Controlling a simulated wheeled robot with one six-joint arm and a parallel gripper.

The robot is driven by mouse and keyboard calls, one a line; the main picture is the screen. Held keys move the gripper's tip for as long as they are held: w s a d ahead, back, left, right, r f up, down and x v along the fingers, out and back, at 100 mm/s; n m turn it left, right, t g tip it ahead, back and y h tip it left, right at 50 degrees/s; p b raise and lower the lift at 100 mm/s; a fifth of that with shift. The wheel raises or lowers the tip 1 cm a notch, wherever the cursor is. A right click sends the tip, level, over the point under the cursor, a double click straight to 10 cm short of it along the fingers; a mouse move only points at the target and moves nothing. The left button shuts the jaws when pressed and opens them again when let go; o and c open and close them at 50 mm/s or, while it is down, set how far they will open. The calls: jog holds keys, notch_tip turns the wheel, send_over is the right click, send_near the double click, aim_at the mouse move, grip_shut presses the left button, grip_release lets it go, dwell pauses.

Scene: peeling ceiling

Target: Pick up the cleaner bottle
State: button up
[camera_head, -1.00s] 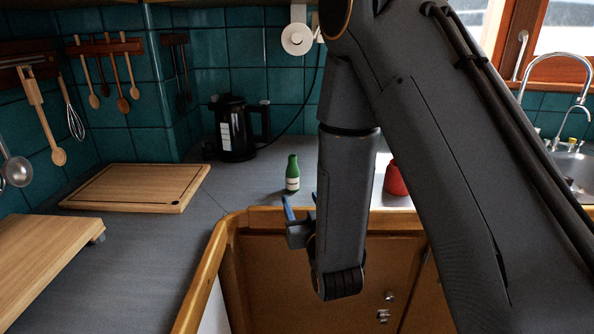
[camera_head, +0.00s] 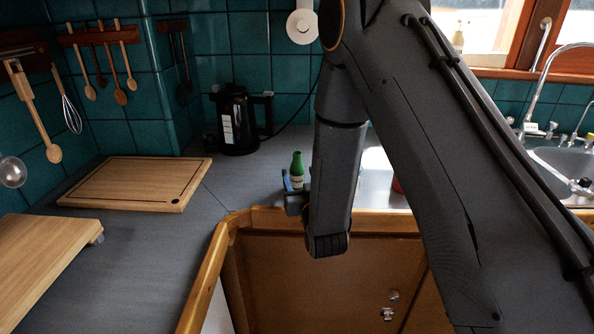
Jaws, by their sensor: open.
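A small green bottle (camera_head: 297,164) with a pale label, which looks like the cleaner bottle, stands upright on the grey counter near its front edge. My gripper (camera_head: 295,181) is just in front of it, with its blue-tipped fingers open and pointing toward the bottle. The fingers overlap the bottle's lower part in the picture, so its base is hidden. I cannot tell whether the fingers touch it. Nothing is seen held.
A black kettle (camera_head: 238,120) stands behind and left of the bottle. A cutting board (camera_head: 135,183) lies to the left. My arm hides much of the right counter, including most of a red object (camera_head: 397,185). A pale bottle (camera_head: 458,40) stands by the window; a sink (camera_head: 567,165) is right.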

jog(key=shift+w+a, duration=0.2)
jog(key=shift+w, duration=0.35)
jog(key=c, duration=1.2)
jog(key=shift+c, duration=0.2)
